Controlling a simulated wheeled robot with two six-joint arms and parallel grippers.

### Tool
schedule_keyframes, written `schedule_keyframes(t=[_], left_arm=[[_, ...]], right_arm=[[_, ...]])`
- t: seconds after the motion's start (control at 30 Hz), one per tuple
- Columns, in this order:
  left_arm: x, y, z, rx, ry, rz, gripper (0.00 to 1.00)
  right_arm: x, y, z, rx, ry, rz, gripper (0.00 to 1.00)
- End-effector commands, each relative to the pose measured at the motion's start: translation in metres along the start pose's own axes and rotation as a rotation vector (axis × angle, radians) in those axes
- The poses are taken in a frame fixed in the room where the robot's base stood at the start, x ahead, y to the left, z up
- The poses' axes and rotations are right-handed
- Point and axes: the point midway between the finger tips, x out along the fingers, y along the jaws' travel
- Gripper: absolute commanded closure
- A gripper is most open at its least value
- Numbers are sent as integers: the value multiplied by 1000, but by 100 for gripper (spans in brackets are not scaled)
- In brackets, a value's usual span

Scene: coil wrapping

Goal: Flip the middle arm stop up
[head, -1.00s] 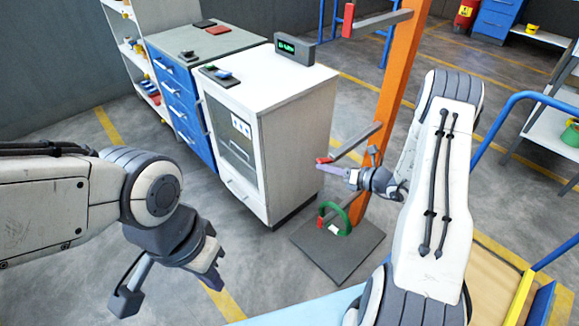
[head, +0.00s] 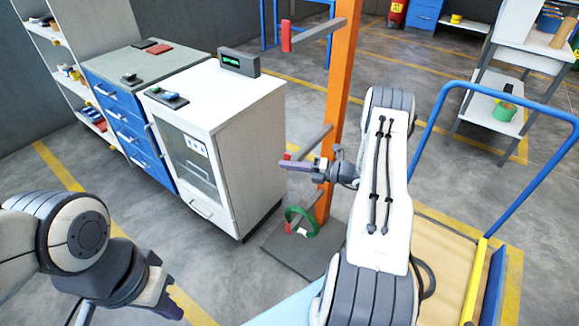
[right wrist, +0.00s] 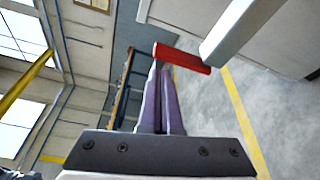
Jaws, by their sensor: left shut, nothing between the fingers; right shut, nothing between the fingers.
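The middle arm (head: 316,141) is a grey bar on the orange post (head: 342,85). Its red stop (head: 287,156) shows at the bar's free end, partly hidden by my right gripper (head: 284,165). In the right wrist view the stop (right wrist: 184,59) crosses the end of the grey bar (right wrist: 240,30) and reaches toward the shut fingertips (right wrist: 160,66). They overlap its near end; I cannot tell whether they touch, nor the stop's exact tilt. My right gripper is shut and empty. My left gripper (head: 172,308) is shut, low at left, away from the post.
The top arm (head: 318,30) has an upright red stop (head: 287,36). A green coil (head: 291,212) is at the lower arm above the dark base (head: 275,252). A white cabinet (head: 250,145) stands left of the post. A blue-railed cart (head: 415,130) is at right.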

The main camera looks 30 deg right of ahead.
Motion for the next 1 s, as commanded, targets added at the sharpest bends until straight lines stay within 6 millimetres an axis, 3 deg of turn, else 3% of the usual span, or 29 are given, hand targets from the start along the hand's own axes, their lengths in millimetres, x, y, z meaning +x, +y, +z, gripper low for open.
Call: schedule_keyframes(t=[0.17,0.3,0.4,0.7,1.0], left_arm=[[-11,1,0,0,0,0,100],[-26,2,-1,0,0,0,100],[-15,1,-1,0,0,0,100],[-8,1,0,0,0,0,100],[-7,0,0,0,0,0,100]], right_arm=[[3,6,-11,5,-3,-1,100],[8,15,-32,10,-9,-3,100],[-22,4,-29,3,-21,-5,100],[-74,1,-32,0,-9,-3,100],[-90,0,-33,1,-8,-2,100]])
